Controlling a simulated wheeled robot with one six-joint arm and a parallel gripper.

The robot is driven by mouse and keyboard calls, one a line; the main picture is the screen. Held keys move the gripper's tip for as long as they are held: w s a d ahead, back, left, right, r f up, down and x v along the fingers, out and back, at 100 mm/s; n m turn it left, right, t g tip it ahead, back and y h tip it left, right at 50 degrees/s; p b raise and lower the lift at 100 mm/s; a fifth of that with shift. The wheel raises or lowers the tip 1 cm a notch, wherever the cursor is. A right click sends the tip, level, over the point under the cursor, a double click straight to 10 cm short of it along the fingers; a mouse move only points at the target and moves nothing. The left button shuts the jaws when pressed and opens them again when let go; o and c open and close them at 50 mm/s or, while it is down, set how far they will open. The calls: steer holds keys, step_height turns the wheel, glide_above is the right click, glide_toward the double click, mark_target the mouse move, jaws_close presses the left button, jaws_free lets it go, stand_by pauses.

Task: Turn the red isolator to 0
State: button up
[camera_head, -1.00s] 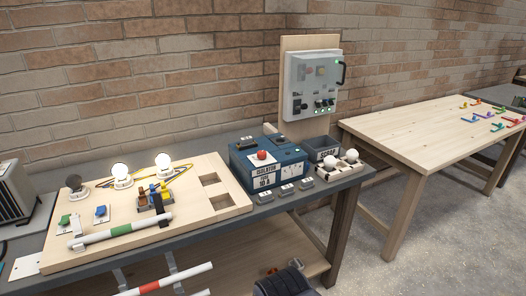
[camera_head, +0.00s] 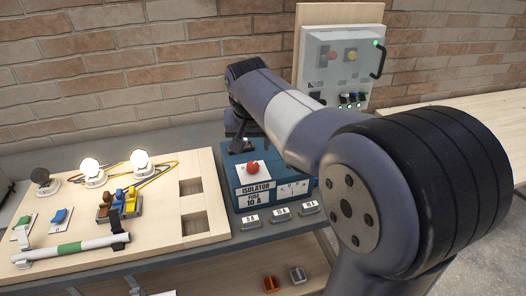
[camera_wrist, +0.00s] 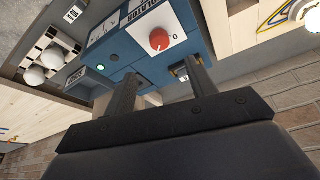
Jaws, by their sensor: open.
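The red isolator knob (camera_head: 253,167) sits on a white plate on top of the blue box labelled ISOLATOR (camera_head: 240,205). In the wrist view the red knob (camera_wrist: 159,40) is just beyond my fingertips, with a printed 0 beside it on the right. I cannot tell clearly which way the knob points. My gripper (camera_wrist: 161,70) is open and empty, its two fingers apart and not around the knob. In the head view my gripper (camera_head: 238,146) is small and partly hidden behind my arm, above the back of the blue box.
A wooden board (camera_head: 150,230) with lamps and coloured switches lies left of the box. Labelled fuse carriers (camera_head: 279,215) stand in front of it. A grey control cabinet (camera_head: 338,68) stands behind. In the wrist view, a tray with white bulbs (camera_wrist: 35,76) lies at left.

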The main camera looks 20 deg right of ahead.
mark_target(253, 164)
steer(key=x, duration=1)
steer(key=shift+f+p, duration=0.2)
steer(key=shift+p, duration=0.15)
steer(key=shift+c, duration=0.4)
steer(key=c, duration=0.9)
